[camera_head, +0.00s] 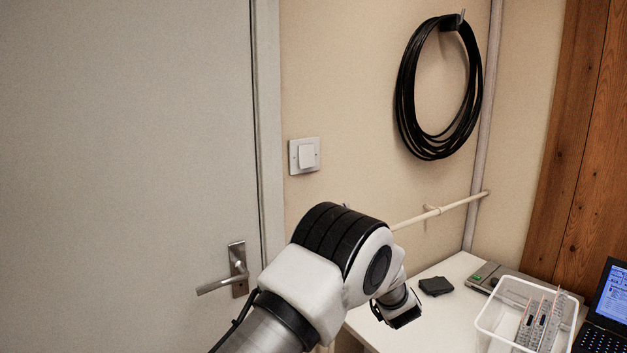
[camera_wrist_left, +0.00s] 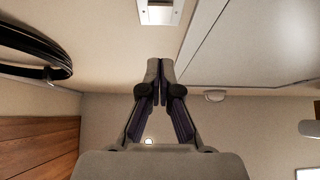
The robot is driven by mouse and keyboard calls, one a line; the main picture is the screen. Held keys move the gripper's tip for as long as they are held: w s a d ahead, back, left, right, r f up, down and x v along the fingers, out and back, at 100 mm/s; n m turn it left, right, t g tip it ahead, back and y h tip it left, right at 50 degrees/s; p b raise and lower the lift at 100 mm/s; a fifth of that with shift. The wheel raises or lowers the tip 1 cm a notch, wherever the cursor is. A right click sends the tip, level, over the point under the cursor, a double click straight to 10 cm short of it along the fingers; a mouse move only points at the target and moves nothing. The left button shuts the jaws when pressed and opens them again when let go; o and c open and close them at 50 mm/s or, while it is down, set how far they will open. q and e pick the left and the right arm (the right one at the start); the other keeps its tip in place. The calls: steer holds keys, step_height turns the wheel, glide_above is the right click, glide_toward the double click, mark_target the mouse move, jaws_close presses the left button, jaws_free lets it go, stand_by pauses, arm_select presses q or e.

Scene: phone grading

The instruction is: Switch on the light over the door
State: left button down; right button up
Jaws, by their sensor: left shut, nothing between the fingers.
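The light switch (camera_head: 306,156) is a white rocker on a square plate, on the beige wall right of the grey door (camera_head: 120,150). Its plate also shows at the top edge of the left wrist view (camera_wrist_left: 172,12), beyond my fingertips. My left gripper (camera_wrist_left: 160,72) is shut and empty, with a gap between it and the switch. In the head view my left arm's links hide the gripper. A small white fitting (camera_wrist_left: 215,96) sits by the door's edge in the wrist view; I cannot tell whether it is lit. My right gripper is in neither view.
A coil of black cable (camera_head: 402,100) hangs on the wall right of the switch. A pale pipe (camera_head: 460,203) runs below it. The white table (camera_head: 452,270) holds a dark block (camera_head: 436,286), a white bin (camera_head: 489,325) and a laptop (camera_head: 612,300). The door handle (camera_head: 220,285) sticks out.

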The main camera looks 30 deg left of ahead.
mark_target(307, 161)
arm_select(q)
steer(key=p+x, duration=0.1)
steer(key=x, duration=0.3)
steer(key=p+x, duration=0.2)
steer(key=x, duration=0.2)
steer(key=a+f+p+x, duration=0.1)
steer(key=x, duration=0.4)
steer(key=shift+w+p, duration=0.15)
steer(key=shift+p, duration=0.15)
steer(key=shift+w+a+f, duration=0.25)
steer(key=shift+a, duration=0.2)
